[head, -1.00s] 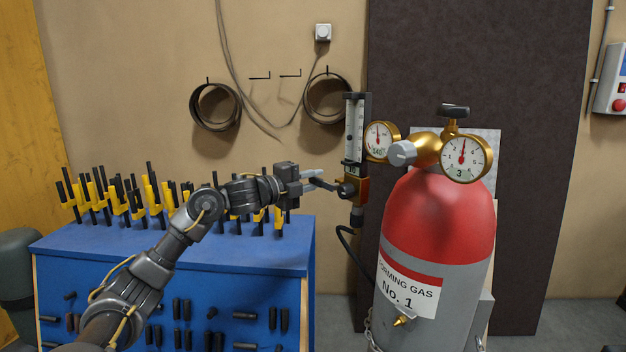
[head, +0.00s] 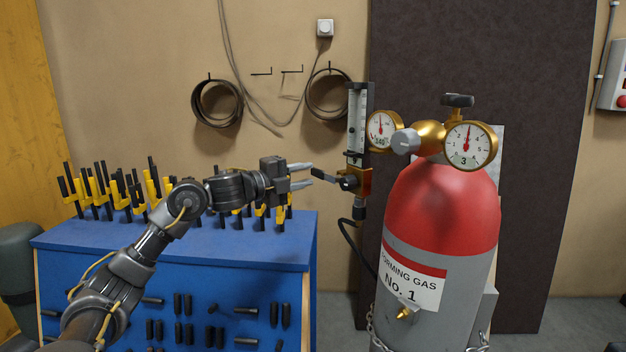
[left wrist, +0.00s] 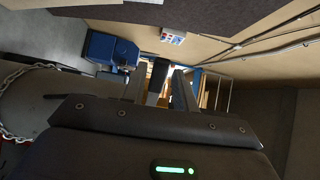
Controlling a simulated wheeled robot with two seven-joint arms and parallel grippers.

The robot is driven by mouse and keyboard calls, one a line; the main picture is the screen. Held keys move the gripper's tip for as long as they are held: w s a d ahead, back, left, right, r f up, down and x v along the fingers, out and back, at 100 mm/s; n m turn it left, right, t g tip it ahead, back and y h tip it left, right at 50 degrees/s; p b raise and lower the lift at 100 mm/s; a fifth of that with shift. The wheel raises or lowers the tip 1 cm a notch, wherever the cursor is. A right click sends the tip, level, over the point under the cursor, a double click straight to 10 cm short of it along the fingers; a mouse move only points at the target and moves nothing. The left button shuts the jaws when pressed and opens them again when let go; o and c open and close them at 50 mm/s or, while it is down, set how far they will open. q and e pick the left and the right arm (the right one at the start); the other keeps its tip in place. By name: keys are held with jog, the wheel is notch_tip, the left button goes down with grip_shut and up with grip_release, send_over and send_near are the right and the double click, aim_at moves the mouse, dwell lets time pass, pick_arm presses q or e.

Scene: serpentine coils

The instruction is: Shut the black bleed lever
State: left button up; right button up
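The black bleed lever (head: 324,176) sticks out to the left from the brass valve block (head: 363,181) under the upright flow gauge (head: 357,120). It slopes slightly, its free end higher and to the left. My left gripper (head: 312,175) is open, with its two grey fingers pointing right at the lever's free end. The fingertips are at or just short of that end; I cannot tell if they touch. In the left wrist view a dark bar, likely the lever (left wrist: 158,78), shows between the two spread fingers. My right gripper is out of view.
The red and grey gas cylinder (head: 440,215) with brass regulator and gauges (head: 469,146) stands right of the valve. A blue cabinet (head: 180,245) with yellow and black tools is under my left arm. A black hose (head: 352,240) hangs below the valve.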

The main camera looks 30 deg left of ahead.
pick_arm(q)
jog(key=b+v, duration=0.2)
jog(key=v, duration=0.5)
jog(key=shift+b, duration=0.35)
